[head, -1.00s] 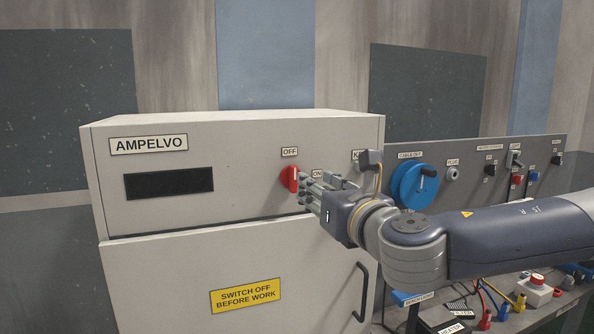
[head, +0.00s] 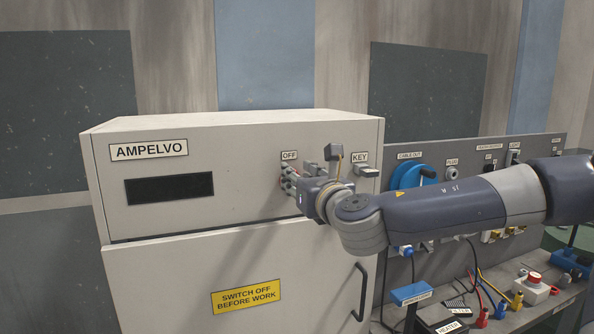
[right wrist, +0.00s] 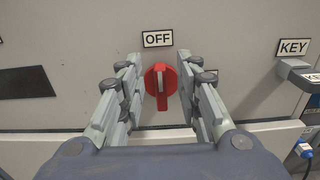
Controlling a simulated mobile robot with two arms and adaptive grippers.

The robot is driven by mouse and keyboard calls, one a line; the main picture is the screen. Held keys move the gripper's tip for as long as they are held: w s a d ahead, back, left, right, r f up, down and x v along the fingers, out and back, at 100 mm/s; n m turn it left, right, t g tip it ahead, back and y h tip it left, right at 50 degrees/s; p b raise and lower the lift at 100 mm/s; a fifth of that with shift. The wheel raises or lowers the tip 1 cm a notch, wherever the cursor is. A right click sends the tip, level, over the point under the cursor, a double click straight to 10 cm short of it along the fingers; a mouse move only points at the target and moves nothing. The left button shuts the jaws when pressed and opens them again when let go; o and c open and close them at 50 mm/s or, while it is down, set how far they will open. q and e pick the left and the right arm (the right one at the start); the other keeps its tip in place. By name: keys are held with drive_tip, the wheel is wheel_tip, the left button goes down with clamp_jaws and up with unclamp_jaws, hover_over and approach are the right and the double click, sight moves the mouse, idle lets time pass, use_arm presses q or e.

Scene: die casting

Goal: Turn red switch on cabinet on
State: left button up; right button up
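The red switch (right wrist: 161,82) is a round red knob with a raised, pale-marked handle, on the front of the grey cabinet (head: 240,213). In the right wrist view its handle stands upright, in line with the OFF label (right wrist: 157,39) above it. My right gripper (right wrist: 160,72) is open, with one finger on each side of the knob; whether they touch its rim I cannot tell. In the head view my right gripper (head: 287,181) reaches the panel below the OFF label and hides most of the switch. My left gripper is not in view.
A key fixture (head: 366,171) juts from the cabinet just right of my gripper. The cabinet door has a black handle (head: 361,292). To the right are a panel with a blue cable reel (head: 408,176) and a bench with plugs and cables.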

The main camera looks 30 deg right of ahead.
drive_tip(key=shift+w+d, duration=0.1)
drive_tip(key=shift+w, duration=0.55)
clamp_jaws()
drive_tip(key=shift+s+d+f+m+b, duration=0.1)
drive_tip(key=shift+d+f+m+b, duration=0.35)
drive_tip(key=shift+m+b, duration=2.15)
drive_tip(key=shift+s+d+f+m+b, duration=0.1)
drive_tip(key=shift+d+f+m+b, duration=0.35)
drive_tip(key=shift+m+b, duration=2.1)
drive_tip(key=shift+s+d+f+m+b, duration=0.1)
drive_tip(key=shift+d+f+m+b, duration=0.35)
drive_tip(key=shift+m+b, duration=2.15)
drive_tip(key=shift+m+p, duration=0.95)
drive_tip(key=shift+m, duration=0.3)
